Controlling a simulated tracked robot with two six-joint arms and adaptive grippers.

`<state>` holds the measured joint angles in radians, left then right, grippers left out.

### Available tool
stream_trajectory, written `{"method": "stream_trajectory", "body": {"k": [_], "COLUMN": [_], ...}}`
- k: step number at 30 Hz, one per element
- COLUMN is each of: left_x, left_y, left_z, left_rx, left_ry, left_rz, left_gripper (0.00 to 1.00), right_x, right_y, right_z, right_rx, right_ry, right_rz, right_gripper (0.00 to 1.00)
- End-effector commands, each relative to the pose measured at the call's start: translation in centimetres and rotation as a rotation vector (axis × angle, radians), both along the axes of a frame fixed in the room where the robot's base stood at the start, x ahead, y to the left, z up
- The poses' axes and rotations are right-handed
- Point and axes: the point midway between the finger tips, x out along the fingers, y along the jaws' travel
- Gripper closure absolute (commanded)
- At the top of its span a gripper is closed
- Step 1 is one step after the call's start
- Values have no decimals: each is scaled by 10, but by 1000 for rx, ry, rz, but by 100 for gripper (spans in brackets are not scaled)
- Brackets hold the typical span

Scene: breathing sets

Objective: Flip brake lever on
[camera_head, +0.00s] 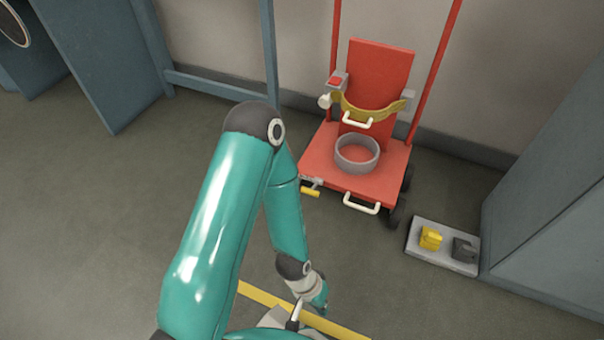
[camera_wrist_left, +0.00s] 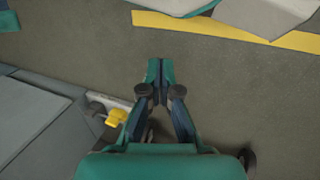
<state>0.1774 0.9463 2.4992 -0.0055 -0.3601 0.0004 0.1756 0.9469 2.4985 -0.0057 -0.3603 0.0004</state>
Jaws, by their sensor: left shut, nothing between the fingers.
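A small yellow lever (camera_head: 311,193) sticks out at the front left corner of the red cart (camera_head: 345,183), low beside its platform; I take it for the brake lever. My left arm comes in from the left, and its gripper (camera_head: 320,299) hangs low over the floor near the yellow line, in front of the cart and apart from the lever. In the left wrist view the left gripper (camera_wrist_left: 160,72) has its fingertips together with nothing between them. I cannot make out the lever in the wrist view. My right gripper is not in view.
The cart carries a grey ring (camera_head: 357,165), a yellow strap piece (camera_head: 372,109) and a cream front handle (camera_head: 361,204). A grey floor plate (camera_head: 424,255) with a yellow block (camera_head: 430,237) and a dark block (camera_head: 464,249) lies at right, beside a blue-grey cabinet (camera_head: 550,220). Open floor lies left.

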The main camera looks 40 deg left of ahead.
Motion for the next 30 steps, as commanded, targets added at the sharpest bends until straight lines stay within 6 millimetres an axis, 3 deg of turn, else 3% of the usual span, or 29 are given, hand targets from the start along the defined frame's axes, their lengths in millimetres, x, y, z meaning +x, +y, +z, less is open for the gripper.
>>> {"method": "stream_trajectory", "body": {"k": [13,17,20,26,30], "left_x": [1,17,45,140,209], "left_y": [0,2,18,55,108], "left_z": [0,1,2,19,49], "left_rx": [0,-3,-4,27,102], "left_ry": [-1,-9,-19,-40,-40], "left_rz": [-1,-1,-9,-27,-33], "left_gripper": [100,100,100,100,100], "right_x": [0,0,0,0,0], "right_y": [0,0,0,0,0], "right_z": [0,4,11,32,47], "right_rx": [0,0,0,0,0], "right_ry": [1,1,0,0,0], "right_rz": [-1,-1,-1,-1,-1], "right_gripper": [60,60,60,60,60]}}
